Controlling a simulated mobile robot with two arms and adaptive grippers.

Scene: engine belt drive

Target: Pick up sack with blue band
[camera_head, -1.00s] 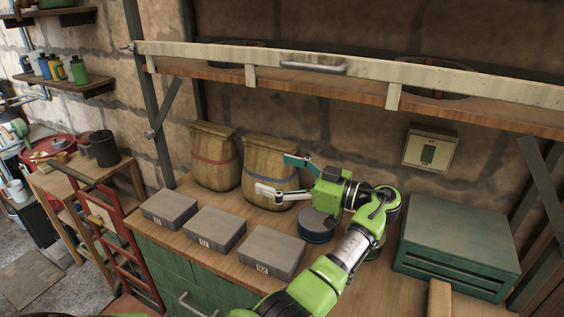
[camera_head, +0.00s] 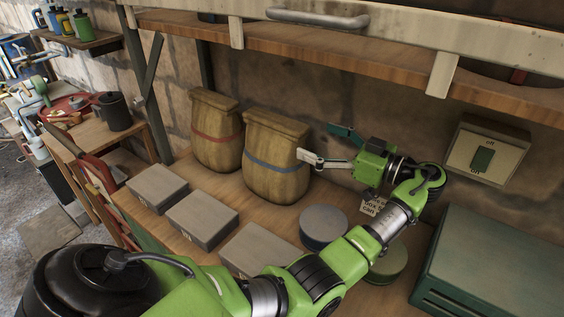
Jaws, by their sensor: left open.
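The sack with the blue band (camera_head: 278,172) is a tan, wood-textured sack standing upright on the workbench near the back wall. The similar sack with a red band (camera_head: 216,142) stands just left of it. My left gripper (camera_head: 316,142) is open and empty, just right of the blue-banded sack. Its pale finger points at the sack's right edge, and its teal finger is farther back. I cannot tell whether the pale fingertip touches the sack. My right gripper is not in view.
Several grey boxes (camera_head: 202,219) line the bench front. A green case (camera_head: 490,270) is at right. A wooden shelf (camera_head: 300,50) overhangs the back.

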